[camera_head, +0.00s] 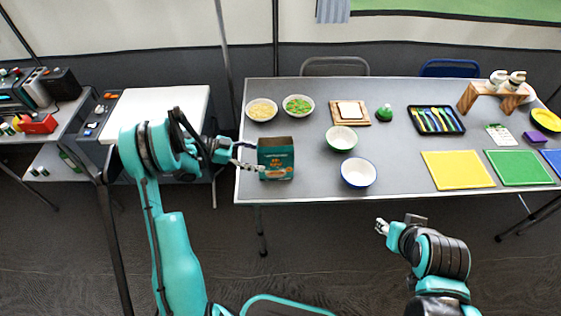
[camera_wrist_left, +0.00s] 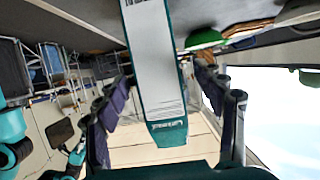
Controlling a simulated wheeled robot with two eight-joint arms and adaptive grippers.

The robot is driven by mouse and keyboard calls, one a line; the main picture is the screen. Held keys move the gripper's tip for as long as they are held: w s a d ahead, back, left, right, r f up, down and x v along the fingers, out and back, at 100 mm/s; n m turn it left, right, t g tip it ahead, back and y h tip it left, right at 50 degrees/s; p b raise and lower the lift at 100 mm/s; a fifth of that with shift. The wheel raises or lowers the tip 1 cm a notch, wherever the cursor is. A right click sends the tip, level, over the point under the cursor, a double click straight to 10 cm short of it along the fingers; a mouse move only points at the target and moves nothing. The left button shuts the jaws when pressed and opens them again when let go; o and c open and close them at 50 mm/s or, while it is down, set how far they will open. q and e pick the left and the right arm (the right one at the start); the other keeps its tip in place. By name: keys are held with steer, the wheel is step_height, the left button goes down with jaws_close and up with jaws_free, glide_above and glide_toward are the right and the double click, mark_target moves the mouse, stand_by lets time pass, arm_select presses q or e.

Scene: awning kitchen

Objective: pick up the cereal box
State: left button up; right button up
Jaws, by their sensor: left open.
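The cereal box (camera_head: 277,160) is teal with orange print and stands upright on the table near its left front edge. My left gripper (camera_head: 248,158) is at the left side of the box in the head view. In the left wrist view the box (camera_wrist_left: 153,60) shows its narrow white and teal side, lying between the two spread fingers of the left gripper (camera_wrist_left: 168,110). The fingers look apart from the box. My right gripper (camera_head: 382,227) is empty, in front of the table and below its front edge in the picture; its fingers are too small to judge.
Bowls (camera_head: 261,110) (camera_head: 358,172) stand behind and to the right of the box. A cutting board with bread (camera_head: 349,111), a cutlery tray (camera_head: 436,120) and yellow (camera_head: 457,170) and green (camera_head: 519,168) mats lie further right. A white-topped counter (camera_head: 150,112) is left of the table.

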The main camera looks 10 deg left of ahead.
mark_target(276, 161)
arm_select(q)
steer(key=b+x, duration=0.2)
steer(key=x, duration=0.5)
steer(key=shift+s+f+b, duration=0.1)
steer(key=shift+f+b, duration=0.05)
steer(key=shift+b, duration=0.25)
steer(key=c, duration=1.1)
